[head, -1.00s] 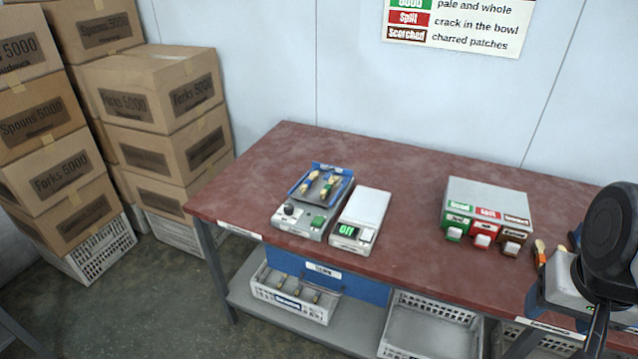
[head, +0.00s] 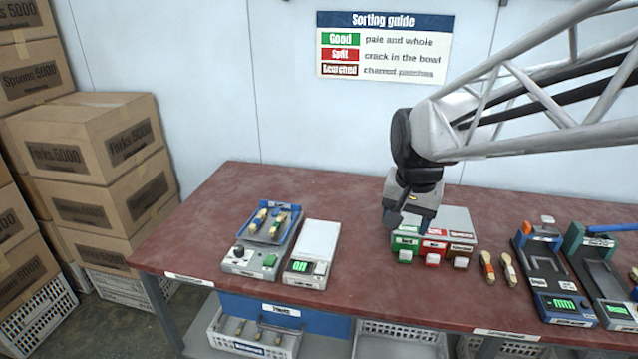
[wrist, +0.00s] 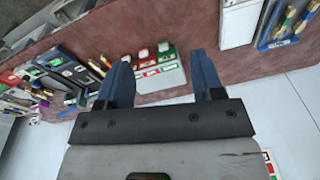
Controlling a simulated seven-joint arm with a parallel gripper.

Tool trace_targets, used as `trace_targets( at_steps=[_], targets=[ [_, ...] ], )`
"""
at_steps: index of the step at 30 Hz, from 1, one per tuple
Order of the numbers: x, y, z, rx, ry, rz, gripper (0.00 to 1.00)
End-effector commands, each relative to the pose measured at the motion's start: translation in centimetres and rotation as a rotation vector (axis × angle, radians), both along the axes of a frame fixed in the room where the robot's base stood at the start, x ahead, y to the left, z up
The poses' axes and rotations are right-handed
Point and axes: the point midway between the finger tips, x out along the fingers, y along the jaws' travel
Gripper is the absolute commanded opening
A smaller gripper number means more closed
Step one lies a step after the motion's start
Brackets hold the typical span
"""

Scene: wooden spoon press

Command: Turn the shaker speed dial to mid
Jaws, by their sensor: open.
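The shaker (head: 258,241) is a grey box at the left of the table, with a blue tray (head: 273,222) of several spoons on top. Its dark speed dial (head: 239,251) is at the front left, beside a green button (head: 270,260). The dial is too small to read its setting. My gripper (head: 394,219) is raised over the sorting box, well right of the shaker. In the wrist view its blue fingers (wrist: 162,78) are spread with nothing between them. The shaker's blue tray is at the top right there (wrist: 284,24).
A scale (head: 314,255) with a green display stands against the shaker's right. The sorting box (head: 447,226) with green, red and brown labels is below my gripper. Loose spoons (head: 487,266) and two devices with displays (head: 560,303) lie further right. The table's back left is clear.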

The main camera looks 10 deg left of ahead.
Motion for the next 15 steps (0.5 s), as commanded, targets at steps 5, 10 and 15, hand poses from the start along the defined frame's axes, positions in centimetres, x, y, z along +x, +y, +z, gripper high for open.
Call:
trace_targets(
  at_steps=[5,10,15],
  targets=[
    [3.2,4.1,-1.1,0.005,0.021,-0.02,0.61],
    [5.9,8.2,-2.3,0.008,0.038,-0.043,0.61],
    [8.3,12.5,-3.9,0.009,0.055,-0.068,0.61]
  ],
)
